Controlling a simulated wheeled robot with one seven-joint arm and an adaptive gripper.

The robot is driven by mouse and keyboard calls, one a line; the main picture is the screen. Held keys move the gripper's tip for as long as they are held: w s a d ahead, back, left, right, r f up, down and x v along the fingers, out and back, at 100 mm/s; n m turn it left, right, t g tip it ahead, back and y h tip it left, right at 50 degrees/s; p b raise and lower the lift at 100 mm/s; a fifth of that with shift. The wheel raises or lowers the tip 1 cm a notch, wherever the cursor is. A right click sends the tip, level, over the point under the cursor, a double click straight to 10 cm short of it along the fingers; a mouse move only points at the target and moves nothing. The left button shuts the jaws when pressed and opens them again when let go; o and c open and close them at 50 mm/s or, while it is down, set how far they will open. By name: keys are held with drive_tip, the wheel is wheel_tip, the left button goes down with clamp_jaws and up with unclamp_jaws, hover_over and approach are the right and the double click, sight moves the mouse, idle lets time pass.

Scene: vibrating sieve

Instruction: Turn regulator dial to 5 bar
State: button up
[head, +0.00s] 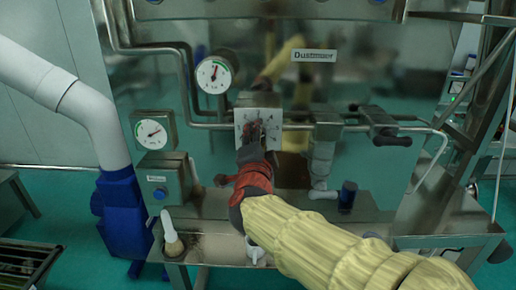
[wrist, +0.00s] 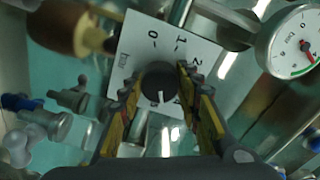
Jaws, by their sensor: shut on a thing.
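The regulator dial (wrist: 158,82) is a dark round knob with a white pointer line, in the middle of a white scale plate (wrist: 150,45) marked with numbers from 0 up and "bar". The pointer line points down in the wrist view; the number it meets is hidden or unclear. My gripper (wrist: 157,88) has its ridged fingers on both sides of the dial, shut on it. In the head view my gripper (head: 258,138) covers the dial, and the scale plate (head: 246,116) shows around it.
A round gauge (head: 214,74) with a red needle is above left of the plate; it also shows in the wrist view (wrist: 298,40). A second gauge (head: 152,133) is at left. Pipes run beside the plate, and a valve handle (head: 388,136) is at right.

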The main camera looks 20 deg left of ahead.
drive_tip(key=shift+f+m+b, duration=0.2)
drive_tip(key=shift+m+b, duration=1.2)
drive_tip(key=shift+m, duration=0.2)
drive_tip(key=o, duration=1.2)
drive_tip(key=shift+r, duration=0.1)
drive_tip(key=shift+c, duration=0.2)
drive_tip(key=shift+s, duration=0.1)
drive_tip(key=v, duration=1.1)
drive_tip(key=shift+s, duration=0.4)
